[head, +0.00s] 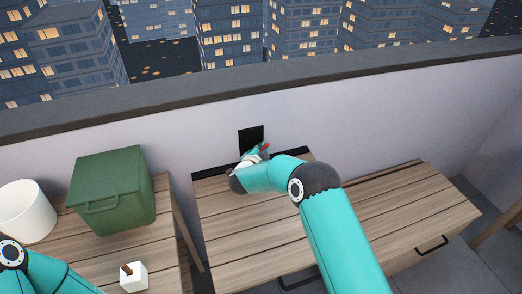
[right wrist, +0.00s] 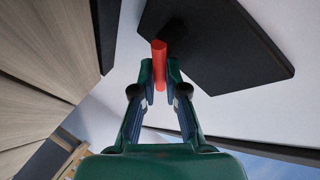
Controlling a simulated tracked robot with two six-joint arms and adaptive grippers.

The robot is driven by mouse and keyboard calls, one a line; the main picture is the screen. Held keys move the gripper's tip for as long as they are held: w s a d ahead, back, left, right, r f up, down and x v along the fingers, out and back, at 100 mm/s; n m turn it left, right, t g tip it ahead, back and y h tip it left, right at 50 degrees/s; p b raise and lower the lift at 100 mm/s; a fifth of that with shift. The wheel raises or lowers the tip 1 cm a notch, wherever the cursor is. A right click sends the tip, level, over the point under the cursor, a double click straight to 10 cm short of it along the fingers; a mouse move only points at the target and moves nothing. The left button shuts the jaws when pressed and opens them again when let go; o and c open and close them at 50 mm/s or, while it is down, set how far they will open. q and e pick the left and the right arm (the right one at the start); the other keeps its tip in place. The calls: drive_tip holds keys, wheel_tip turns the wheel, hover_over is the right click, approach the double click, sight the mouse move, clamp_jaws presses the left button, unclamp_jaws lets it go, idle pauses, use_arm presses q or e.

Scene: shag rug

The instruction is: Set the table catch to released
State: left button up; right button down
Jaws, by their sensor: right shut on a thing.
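The table catch shows as a red handle (head: 264,148) in front of a black plate (head: 250,136) on the pale wall, just above the back edge of the wooden table (head: 345,207). In the right wrist view the red handle (right wrist: 159,62) runs out from the black plate (right wrist: 215,45). My right gripper (head: 260,152) is at the handle; in the right wrist view its fingers (right wrist: 160,82) are shut on the red handle from both sides. The handle's base is partly hidden in the head view. My left arm shows at the lower left, but its gripper is out of view.
A second wooden table (head: 165,247) at the left holds a green box (head: 110,190) with a handle, a white cylindrical container (head: 25,212) and a small white block (head: 134,277). A dark-topped parapet (head: 390,69) runs behind. The right part of the wooden table is clear.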

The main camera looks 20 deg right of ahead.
drive_tip(key=shift+d+f+m+g+y+b, duration=0.2)
drive_tip(key=shift+m+g+y+b, duration=0.1)
drive_tip(key=shift+m+y, duration=0.15)
drive_tip(key=c, duration=1.5)
unclamp_jaws()
drive_tip(key=v, duration=1.2)
drive_tip(key=shift+f, duration=0.1)
